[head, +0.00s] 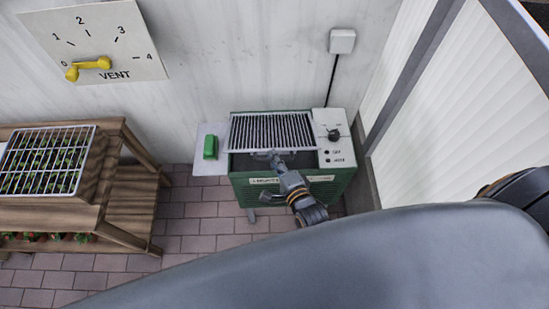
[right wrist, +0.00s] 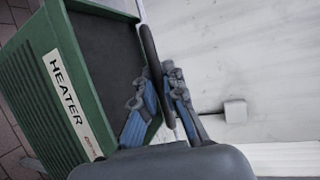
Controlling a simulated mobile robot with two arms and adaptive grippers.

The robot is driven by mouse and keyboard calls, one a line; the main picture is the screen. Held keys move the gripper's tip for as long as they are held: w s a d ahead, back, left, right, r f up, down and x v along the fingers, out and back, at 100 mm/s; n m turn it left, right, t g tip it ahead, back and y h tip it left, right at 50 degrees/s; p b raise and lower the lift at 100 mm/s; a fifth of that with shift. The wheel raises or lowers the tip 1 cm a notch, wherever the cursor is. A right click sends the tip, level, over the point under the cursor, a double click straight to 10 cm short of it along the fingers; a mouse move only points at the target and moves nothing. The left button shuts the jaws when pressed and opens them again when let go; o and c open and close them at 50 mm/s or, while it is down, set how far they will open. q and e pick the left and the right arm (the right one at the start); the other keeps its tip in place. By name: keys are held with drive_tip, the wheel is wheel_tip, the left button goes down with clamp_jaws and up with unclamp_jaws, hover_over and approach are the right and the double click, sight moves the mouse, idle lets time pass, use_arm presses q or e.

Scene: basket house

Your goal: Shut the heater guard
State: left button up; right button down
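The heater (head: 291,195) is a green box against the wall, with a pale control panel at its right. Its guard (head: 270,131), a pale frame with dark bars, is raised at a tilt. A dark gap shows below its front edge. In the right wrist view, the guard (right wrist: 149,45) appears nearly edge-on, standing away from the dark top of the heater (right wrist: 70,100). My right gripper (head: 264,155) is at the guard's front edge. In the right wrist view its fingers (right wrist: 158,80) lie close on both sides of the guard and look closed on it. My left gripper is out of view.
A green block (head: 210,147) lies on a pale side plate (head: 202,165) left of the heater. A wooden bench (head: 130,200) with a seedling rack stands farther left. A vent dial (head: 95,40) is on the wall. A white panelled wall (head: 460,110) bounds the right.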

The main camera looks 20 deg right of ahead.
drive_tip(key=f+t+b, duration=0.1)
drive_tip(key=f+b, duration=0.3)
drive_tip(key=b, duration=0.1)
drive_tip(key=s+f+n+t+b, duration=0.1)
drive_tip(key=f+b, duration=0.3)
drive_tip(key=b, duration=0.2)
drive_tip(key=s+f+t+b, duration=0.1)
drive_tip(key=f+b, duration=0.3)
drive_tip(key=b, duration=0.2)
drive_tip(key=shift+s+a+f+t+y, duration=0.2)
drive_tip(key=shift+a+t+y, duration=0.1)
drive_tip(key=shift+a, duration=0.05)
drive_tip(key=shift+s+n, duration=0.1)
drive_tip(key=shift+n, duration=0.2)
